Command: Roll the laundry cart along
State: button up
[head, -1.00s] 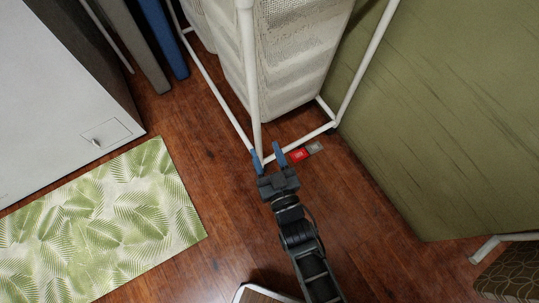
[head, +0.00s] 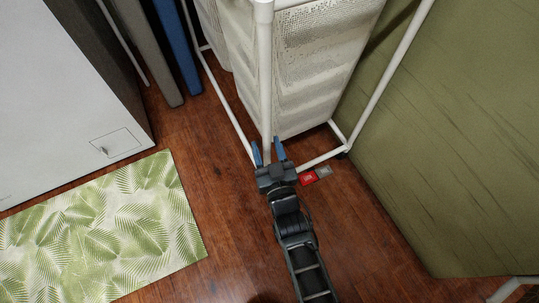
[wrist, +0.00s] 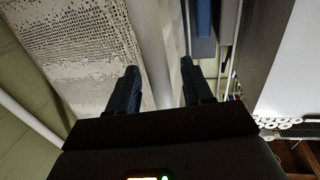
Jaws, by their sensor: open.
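The laundry cart has a white tube frame (head: 265,85) and pale woven fabric bags (head: 305,70). It stands on the wood floor at the top middle of the head view. My gripper (head: 267,153) is open, with its blue-tipped fingers on either side of the cart's near upright post, low down near the frame's bottom corner. In the wrist view the white post (wrist: 156,60) passes between the open fingers (wrist: 160,90). I cannot tell whether either finger touches the post. The cart's casters are mostly hidden.
A red and grey item (head: 315,175) lies on the floor right of my gripper. A green panel (head: 450,130) stands close on the cart's right. A white cabinet (head: 60,90) and a leaf-patterned mat (head: 110,225) are left. Grey and blue boards (head: 175,45) lean behind. Bare floor lies between mat and cart.

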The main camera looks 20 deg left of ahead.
jog(key=shift+c, duration=0.2)
grip_shut()
dwell(0.3)
dwell(1.0)
